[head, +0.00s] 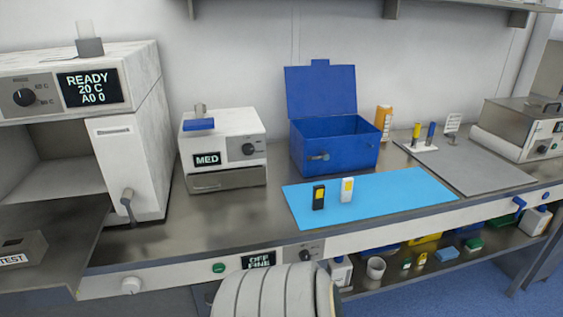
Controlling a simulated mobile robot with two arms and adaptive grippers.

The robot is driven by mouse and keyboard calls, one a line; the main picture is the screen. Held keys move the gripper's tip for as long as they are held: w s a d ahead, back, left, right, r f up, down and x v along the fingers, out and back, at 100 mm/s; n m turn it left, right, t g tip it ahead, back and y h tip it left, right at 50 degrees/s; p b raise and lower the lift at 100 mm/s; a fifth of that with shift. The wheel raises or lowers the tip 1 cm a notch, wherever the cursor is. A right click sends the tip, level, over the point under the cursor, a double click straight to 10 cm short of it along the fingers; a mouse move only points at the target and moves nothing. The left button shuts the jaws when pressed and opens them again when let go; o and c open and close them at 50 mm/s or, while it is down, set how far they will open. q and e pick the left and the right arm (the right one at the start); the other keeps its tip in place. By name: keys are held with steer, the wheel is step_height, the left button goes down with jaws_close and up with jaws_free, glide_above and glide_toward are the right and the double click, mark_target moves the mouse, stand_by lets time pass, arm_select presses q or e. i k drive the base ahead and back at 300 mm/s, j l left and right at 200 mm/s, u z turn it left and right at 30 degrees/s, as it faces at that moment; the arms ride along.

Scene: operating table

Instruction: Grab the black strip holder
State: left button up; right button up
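A small black holder with a yellow patch (318,203) stands upright on the light blue mat (410,190), near its left front part. A similar white holder with a yellow patch (347,196) stands just to its right, with a small gap between them. Neither of my grippers shows in the head view.
A blue box with its lid raised (335,155) stands behind the mat. A white device labelled MED (222,125) is at the left, and a taller READY machine (125,165) is farther left. A grey mat (475,165) lies at the right. The blue mat's right part is clear.

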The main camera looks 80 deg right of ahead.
mark_target(318, 191)
steer(key=z, duration=3.1)
